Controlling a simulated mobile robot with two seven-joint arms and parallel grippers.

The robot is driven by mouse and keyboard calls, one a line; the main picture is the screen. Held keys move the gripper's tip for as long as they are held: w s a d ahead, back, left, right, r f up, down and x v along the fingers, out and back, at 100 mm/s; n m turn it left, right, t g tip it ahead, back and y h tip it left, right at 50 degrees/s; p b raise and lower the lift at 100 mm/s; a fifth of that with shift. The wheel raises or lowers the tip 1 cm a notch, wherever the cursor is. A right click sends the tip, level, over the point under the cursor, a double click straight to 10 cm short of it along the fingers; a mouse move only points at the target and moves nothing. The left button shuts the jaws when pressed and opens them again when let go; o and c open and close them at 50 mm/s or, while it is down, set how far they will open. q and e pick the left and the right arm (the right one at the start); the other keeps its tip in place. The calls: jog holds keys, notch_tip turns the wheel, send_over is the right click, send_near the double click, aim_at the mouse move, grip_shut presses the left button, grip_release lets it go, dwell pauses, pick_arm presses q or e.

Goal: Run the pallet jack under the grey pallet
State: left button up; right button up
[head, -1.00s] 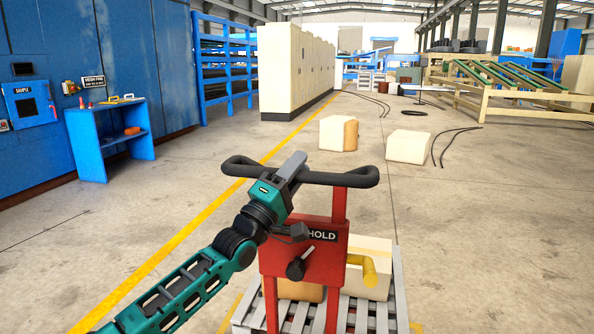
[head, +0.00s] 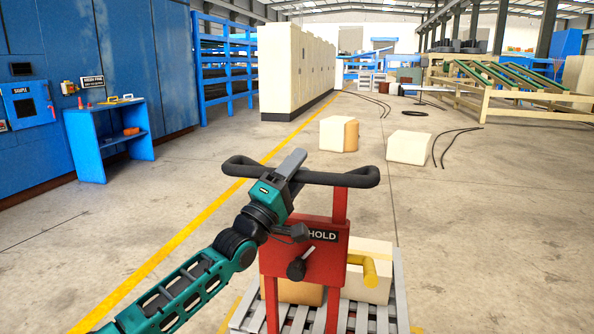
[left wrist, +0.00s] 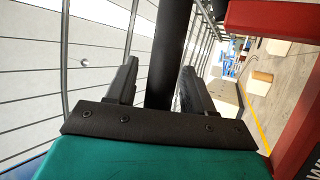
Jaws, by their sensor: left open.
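The red pallet jack (head: 326,258) stands in front of me, with a black handlebar (head: 330,179) on top and a panel reading HOLD. The grey pallet (head: 399,290) lies on the floor just beyond it, partly hidden by the jack. It carries a cream box (head: 372,259) and a tan box (head: 301,292). My left gripper (head: 292,168) is at the left part of the handlebar. In the left wrist view, the black bar (left wrist: 168,55) runs between the two parted fingers (left wrist: 155,85). The jack's forks are hidden. My right gripper is not in view.
Two cream blocks (head: 338,134) (head: 408,147) and dark cables (head: 447,147) lie on the floor beyond the pallet. A blue stand (head: 84,146) is by the left wall, and cream cabinets (head: 291,70) stand behind. The floor right of the pallet is clear.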

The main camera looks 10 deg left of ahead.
pick_arm(q)
jog(key=v, duration=1.3)
jog(key=shift+p, duration=0.3)
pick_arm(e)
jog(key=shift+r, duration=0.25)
pick_arm(q)
jog(key=s+d+f+m+g+y+p, duration=0.3)
jog(key=s+f+m+g+y+p, duration=0.4)
jog(key=s+f, duration=0.85)
jog(key=s+a+f+m+g+y+p, duration=0.2)
jog(key=s+f+m, duration=0.3)
jog(key=s+f, duration=0.3)
jog(key=shift+s+a+f+g+p, duration=0.2)
jog(key=shift+s+a+g+p, duration=0.15)
jog(key=shift+s+g, duration=0.35)
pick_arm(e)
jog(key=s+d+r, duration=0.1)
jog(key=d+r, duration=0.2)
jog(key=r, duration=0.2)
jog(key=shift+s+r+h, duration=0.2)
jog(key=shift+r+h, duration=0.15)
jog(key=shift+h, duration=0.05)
pick_arm(q)
jog(key=shift+w+d, duration=0.1)
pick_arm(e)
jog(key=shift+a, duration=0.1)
